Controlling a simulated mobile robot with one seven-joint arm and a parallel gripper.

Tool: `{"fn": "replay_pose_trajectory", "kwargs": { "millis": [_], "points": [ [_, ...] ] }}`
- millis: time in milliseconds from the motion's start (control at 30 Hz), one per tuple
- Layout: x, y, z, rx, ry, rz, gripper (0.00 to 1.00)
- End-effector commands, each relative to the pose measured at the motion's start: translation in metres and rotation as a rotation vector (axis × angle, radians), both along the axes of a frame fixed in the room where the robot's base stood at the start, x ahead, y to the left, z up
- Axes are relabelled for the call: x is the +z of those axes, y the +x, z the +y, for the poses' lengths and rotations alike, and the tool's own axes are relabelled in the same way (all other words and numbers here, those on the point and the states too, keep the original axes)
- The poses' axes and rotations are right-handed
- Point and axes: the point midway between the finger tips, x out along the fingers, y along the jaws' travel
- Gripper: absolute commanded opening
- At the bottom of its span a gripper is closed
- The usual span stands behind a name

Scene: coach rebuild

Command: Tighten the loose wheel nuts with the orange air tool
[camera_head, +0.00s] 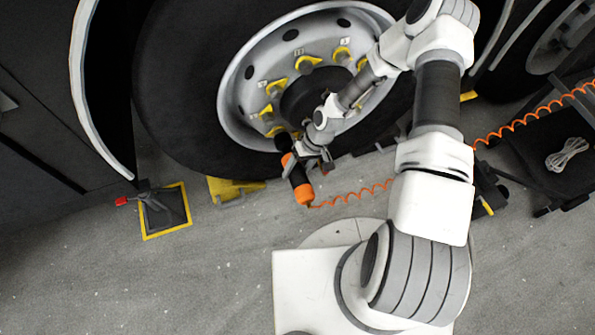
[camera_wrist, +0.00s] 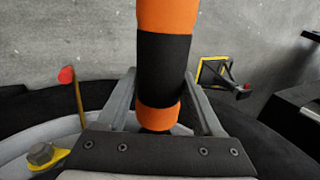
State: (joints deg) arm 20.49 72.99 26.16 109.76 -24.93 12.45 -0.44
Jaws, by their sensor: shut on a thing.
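The orange and black air tool (camera_head: 304,192) is held in my gripper (camera_head: 322,158), in front of the lower part of the big wheel (camera_head: 240,95). In the wrist view the tool (camera_wrist: 163,60) runs up between the two fingers of my gripper (camera_wrist: 160,90), which are shut around it. Several wheel nuts with yellow pointers ring the hub, among them an upper nut (camera_head: 342,53) and a left nut (camera_head: 275,88). One nut (camera_wrist: 42,153) shows at lower left in the wrist view. My arm hides the right side of the ring. I cannot tell which nuts are loose.
An orange coiled hose (camera_head: 350,194) runs from the tool to the right, past my arm. A yellow block (camera_head: 232,189) lies by the tyre. A yellow-edged black plate (camera_head: 166,211) with a red-ended handle lies left.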

Motion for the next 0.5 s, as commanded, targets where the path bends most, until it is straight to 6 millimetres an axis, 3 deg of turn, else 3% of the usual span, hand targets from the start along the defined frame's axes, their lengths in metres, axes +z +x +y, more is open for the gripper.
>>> {"fn": "replay_pose_trajectory", "kwargs": {
  "millis": [500],
  "points": [
    [0.001,0.0116,0.0039,0.0,0.002,-0.003,0.0]
  ]
}}
